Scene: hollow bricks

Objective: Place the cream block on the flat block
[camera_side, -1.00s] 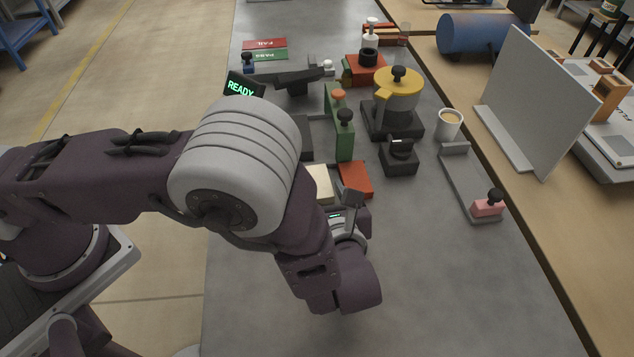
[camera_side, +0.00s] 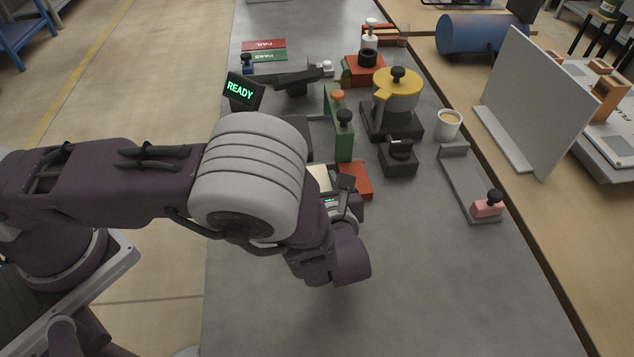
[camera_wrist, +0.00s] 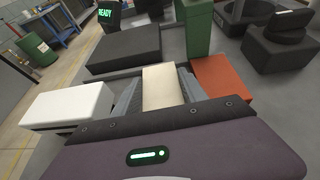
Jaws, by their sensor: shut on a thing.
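The cream block (camera_wrist: 162,87) lies between the two grey fingers of my gripper (camera_wrist: 160,92) in the wrist view, and the gripper is shut on it. In the side view the cream block (camera_side: 320,176) shows only partly past my arm, and the fingertips are hidden. I cannot tell whether the block is clear of the table. A broad, low dark grey block (camera_wrist: 125,48), which looks like the flat block, lies just beyond it in the wrist view. In the side view my arm covers most of that dark block (camera_side: 299,134).
A red-orange block (camera_wrist: 222,76) is close on the right, and a white-topped block (camera_wrist: 70,104) is at the left in the wrist view. A green block with knobs (camera_side: 341,135) stands beyond. The table's near part (camera_side: 440,290) is clear.

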